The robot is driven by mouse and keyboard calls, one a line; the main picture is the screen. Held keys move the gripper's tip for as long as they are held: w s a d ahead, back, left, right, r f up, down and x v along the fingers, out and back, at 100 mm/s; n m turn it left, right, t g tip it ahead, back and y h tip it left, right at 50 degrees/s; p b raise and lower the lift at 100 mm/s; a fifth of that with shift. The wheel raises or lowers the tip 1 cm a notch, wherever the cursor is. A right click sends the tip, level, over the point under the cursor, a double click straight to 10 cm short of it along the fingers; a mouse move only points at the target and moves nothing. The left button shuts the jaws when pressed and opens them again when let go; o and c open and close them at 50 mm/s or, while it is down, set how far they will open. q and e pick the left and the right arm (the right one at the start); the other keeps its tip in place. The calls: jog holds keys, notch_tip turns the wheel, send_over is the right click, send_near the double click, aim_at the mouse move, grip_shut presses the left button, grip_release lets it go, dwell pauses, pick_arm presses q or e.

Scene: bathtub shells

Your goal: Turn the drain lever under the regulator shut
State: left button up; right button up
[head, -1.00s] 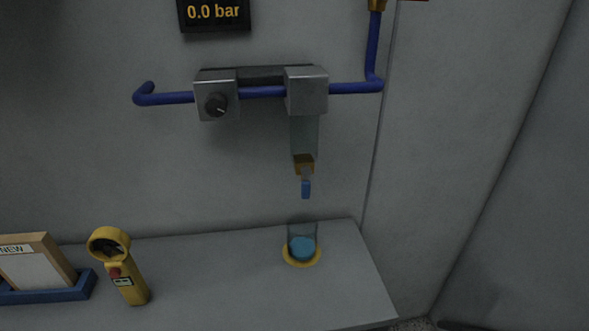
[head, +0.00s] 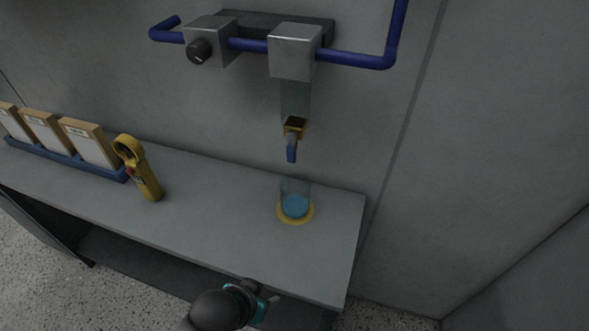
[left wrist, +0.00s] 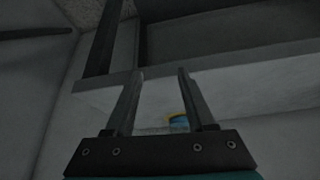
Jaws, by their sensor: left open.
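The regulator (head: 295,50) is a grey metal block on the blue wall pipe, with a clear bowl (head: 296,100) below it. Under the bowl is a brass drain fitting (head: 294,126) with a blue drain lever (head: 291,148), which hangs downward. A clear cup with blue liquid (head: 295,206) stands on a yellow ring on the shelf below the lever. My left gripper (left wrist: 160,75) is open and empty in the left wrist view, by the shelf edge. In the head view my left arm shows at the bottom, well below the lever; its fingertips are not clear there. My right gripper is not visible.
A knob block (head: 205,42) sits on the pipe left of the regulator. A yellow handheld tool (head: 140,168) and a blue rack of boxed cards (head: 70,160) are on the left of the shelf (head: 215,205). The shelf's front edge lies between my arm and the cup.

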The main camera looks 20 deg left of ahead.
pick_arm(q)
jog(key=w+r+t+p, duration=0.1)
jog(key=w+r+t, duration=0.2)
jog(key=r, duration=0.7)
jog(key=n+t, duration=0.2)
jog(key=t, duration=0.7)
send_near(291, 148)
jog(key=w+f+b, duration=0.1)
jog(key=w+f, duration=0.1)
jog(key=w, duration=1.2)
jog(key=shift+d, duration=0.3)
jog(key=shift+c, duration=0.3)
grip_shut()
